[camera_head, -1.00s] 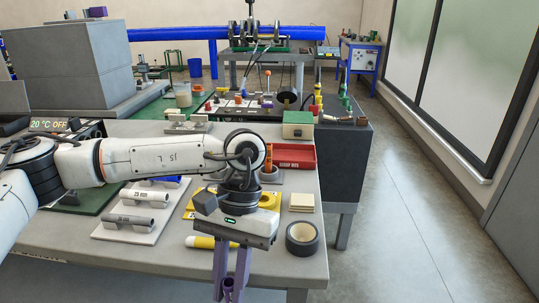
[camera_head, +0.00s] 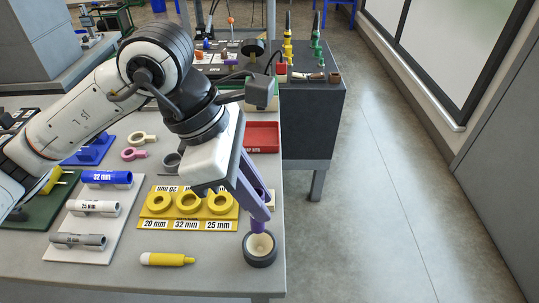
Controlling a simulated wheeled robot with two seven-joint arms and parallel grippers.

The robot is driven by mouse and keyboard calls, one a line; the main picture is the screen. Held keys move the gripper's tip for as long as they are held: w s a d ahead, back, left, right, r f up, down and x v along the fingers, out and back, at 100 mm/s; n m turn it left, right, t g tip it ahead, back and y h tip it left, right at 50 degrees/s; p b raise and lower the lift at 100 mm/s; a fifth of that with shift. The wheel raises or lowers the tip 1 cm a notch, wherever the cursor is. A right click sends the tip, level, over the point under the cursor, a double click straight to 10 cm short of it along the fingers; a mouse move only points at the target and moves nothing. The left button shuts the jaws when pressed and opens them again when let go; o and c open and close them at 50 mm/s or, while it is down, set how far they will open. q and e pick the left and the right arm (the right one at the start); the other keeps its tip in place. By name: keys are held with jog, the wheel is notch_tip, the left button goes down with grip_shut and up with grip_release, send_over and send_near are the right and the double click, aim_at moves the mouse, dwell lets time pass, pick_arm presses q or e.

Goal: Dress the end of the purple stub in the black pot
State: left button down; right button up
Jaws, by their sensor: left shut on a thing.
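My left gripper (camera_head: 258,211) points down at the table's right front corner, its purple fingers shut on the purple stub (camera_head: 258,227). Only a short length of the stub shows below the fingertips; the rest is hidden between them. The black pot (camera_head: 262,264) is a low round cup with a cream inside, standing on the table right under the gripper. The stub's lower end overlaps the far part of the pot's opening. I cannot tell whether it touches the cream inside. My right gripper is not in view.
A yellow marker (camera_head: 167,259) lies left of the pot. A yellow holder (camera_head: 160,213) with three rings and a white rack (camera_head: 75,223) with pipe pieces stand further left. A red tray (camera_head: 262,137) is behind. Open floor lies to the right.

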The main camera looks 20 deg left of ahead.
aim_at(263, 229)
pick_arm(q)
jog(key=shift+w+r, duration=0.1)
jog(key=shift+w, duration=0.05)
jog(key=shift+s+f+b, duration=0.3)
jog(key=shift+f+b, duration=0.1)
jog(key=shift+f, duration=0.15)
jog(key=shift+f+b, duration=0.85)
jog(key=shift+f, duration=1)
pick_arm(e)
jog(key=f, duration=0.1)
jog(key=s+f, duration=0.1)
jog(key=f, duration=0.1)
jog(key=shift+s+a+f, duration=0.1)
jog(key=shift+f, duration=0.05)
pick_arm(q)
jog(key=shift+f+b, duration=1.25)
jog(key=shift+b, duration=0.3)
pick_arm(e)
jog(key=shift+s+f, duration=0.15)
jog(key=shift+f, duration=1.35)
